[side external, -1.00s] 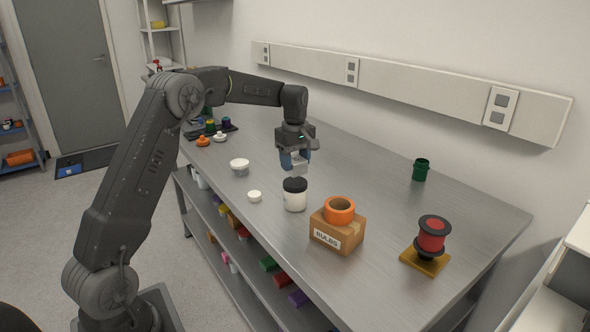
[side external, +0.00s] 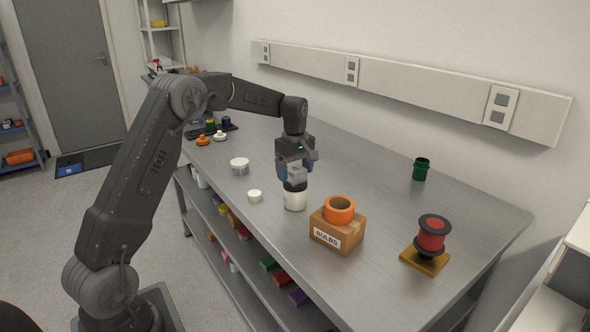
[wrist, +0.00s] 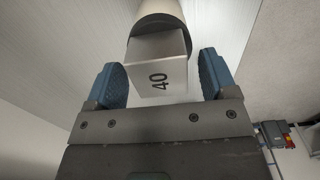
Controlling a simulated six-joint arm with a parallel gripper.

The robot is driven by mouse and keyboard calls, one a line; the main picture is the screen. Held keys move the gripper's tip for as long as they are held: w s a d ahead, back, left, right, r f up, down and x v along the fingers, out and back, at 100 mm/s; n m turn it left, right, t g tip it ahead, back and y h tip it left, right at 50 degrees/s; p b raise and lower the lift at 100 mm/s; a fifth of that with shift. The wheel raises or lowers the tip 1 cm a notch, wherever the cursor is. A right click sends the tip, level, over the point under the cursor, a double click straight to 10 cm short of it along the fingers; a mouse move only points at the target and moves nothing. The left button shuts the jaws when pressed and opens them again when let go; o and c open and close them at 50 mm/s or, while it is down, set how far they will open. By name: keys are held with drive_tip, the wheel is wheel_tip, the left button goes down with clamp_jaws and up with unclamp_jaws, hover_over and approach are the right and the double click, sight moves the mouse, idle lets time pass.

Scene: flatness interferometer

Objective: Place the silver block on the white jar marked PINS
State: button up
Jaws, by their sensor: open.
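The silver block (wrist: 158,72), marked 40, is between my fingers in the wrist view and appears to rest on the lid of the jar. In the side view the block (side external: 296,178) is mostly hidden by the gripper. The white jar (side external: 295,201) with a black lid stands upright on the bench; no PINS marking is readable. The jar (wrist: 157,10) also shows behind the block in the wrist view. My gripper (wrist: 160,80) is open around the block, with a finger on either side; it also shows above the jar in the side view (side external: 294,178).
A cardboard box marked BULBS (side external: 327,236) with an orange ring (side external: 339,209) on it stands close right of the jar. A small white lid (side external: 255,196) and white bowl (side external: 239,166) lie to the left. A red spool (side external: 432,236) and green jar (side external: 420,170) stand further right.

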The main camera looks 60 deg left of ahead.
sight(295, 168)
wheel_tip(295, 168, up, 12)
drive_tip(key=s+d+r+m+t, duration=0.1)
drive_tip(key=s+d+r+m, duration=0.35)
drive_tip(key=d, duration=0.35)
drive_tip(key=s+d+r+m+t, duration=0.2)
drive_tip(key=s+d+m, duration=0.4)
drive_tip(key=s, duration=0.4)
drive_tip(key=s+d+f+m+t, duration=0.1)
drive_tip(key=s+d+f+m, duration=0.2)
drive_tip(key=s, duration=0.4)
drive_tip(key=s+d+f+m+t, duration=0.1)
drive_tip(key=s+d+f+m, duration=0.3)
drive_tip(key=s, duration=0.4)
drive_tip(key=shift+d+f+t, duration=0.3)
drive_tip(key=shift+d+f, duration=0.35)
drive_tip(key=shift+w+m, duration=0.1)
drive_tip(key=shift+m, duration=0.15)
